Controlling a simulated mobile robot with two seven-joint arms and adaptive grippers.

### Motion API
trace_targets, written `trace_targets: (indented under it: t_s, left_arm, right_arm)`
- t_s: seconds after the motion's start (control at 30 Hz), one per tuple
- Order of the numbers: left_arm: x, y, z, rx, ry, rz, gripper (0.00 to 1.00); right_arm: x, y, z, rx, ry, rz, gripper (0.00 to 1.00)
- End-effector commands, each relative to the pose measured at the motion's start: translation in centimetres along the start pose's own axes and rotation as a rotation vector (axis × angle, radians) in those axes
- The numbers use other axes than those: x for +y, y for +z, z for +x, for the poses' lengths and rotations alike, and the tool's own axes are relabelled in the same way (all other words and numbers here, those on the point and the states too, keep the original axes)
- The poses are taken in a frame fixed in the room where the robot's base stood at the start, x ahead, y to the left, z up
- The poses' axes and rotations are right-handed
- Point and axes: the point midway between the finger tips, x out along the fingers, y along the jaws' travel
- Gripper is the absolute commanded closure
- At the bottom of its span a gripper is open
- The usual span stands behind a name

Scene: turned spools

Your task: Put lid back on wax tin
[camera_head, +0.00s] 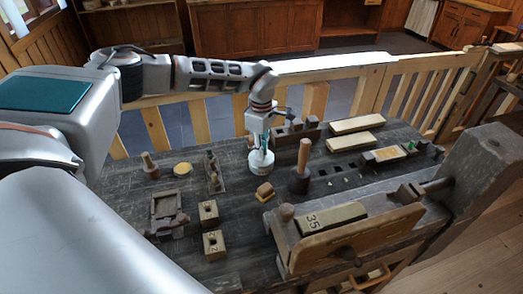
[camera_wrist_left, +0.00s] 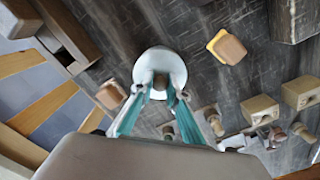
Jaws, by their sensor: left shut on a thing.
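A round white piece with a brown knob at its centre, which looks like the lid (camera_wrist_left: 147,63), is under my left gripper (camera_wrist_left: 156,92). The teal fingers are closed on its knob. In the head view my left gripper (camera_head: 262,146) points straight down and the white lid (camera_head: 261,166) shows below it. I cannot tell whether it touches the bench or hangs just above. A low round thing with a yellow top, probably the open wax tin (camera_head: 183,169), lies to the left of the gripper. It does not show in the wrist view. My right gripper is not in view.
A brown-and-yellow block (camera_head: 265,191) lies just in front of the lid. A small rack of spools (camera_head: 214,172) stands between lid and yellow-topped tin. A mallet-like tool (camera_head: 301,168) stands to the right. A brown-handled piece (camera_head: 150,166) stands left of the tin.

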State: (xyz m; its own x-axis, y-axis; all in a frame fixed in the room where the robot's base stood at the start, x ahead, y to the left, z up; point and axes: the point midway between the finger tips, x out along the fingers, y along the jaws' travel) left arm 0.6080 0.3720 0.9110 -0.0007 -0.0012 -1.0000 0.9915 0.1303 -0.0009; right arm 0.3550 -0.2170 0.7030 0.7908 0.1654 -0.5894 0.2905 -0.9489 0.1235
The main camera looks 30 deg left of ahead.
Motion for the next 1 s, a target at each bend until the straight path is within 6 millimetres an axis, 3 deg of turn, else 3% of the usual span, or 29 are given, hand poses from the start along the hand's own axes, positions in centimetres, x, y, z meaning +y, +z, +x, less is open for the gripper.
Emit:
trace_targets:
  t_s: [0.4,0.43,0.5,0.73,0.8,0.83,1.0]
  left_arm:
    - [0.0,0.01,0.04,0.0,0.0,0.0,1.0]
    - [0.0,0.01,0.04,0.0,0.0,0.0,0.77]
    - [0.0,0.01,0.04,0.0,0.0,0.0,0.66]
    - [-0.01,0.01,0.04,0.0,0.0,0.0,0.66]
    - [-0.01,0.0,0.05,0.0,0.0,0.0,0.51]
    - [-0.01,0.0,0.05,0.0,0.0,0.0,0.49]
    - [-0.01,0.0,0.04,0.0,0.0,0.0,0.49]
  right_arm:
    - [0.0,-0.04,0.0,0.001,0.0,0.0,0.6]
    - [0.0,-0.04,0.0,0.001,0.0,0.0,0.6]
    - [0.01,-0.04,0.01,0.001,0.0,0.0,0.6]
    - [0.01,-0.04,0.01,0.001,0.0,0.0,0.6]
    - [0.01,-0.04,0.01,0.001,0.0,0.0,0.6]
    - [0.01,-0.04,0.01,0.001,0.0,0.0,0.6]
    - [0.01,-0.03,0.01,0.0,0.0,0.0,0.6]
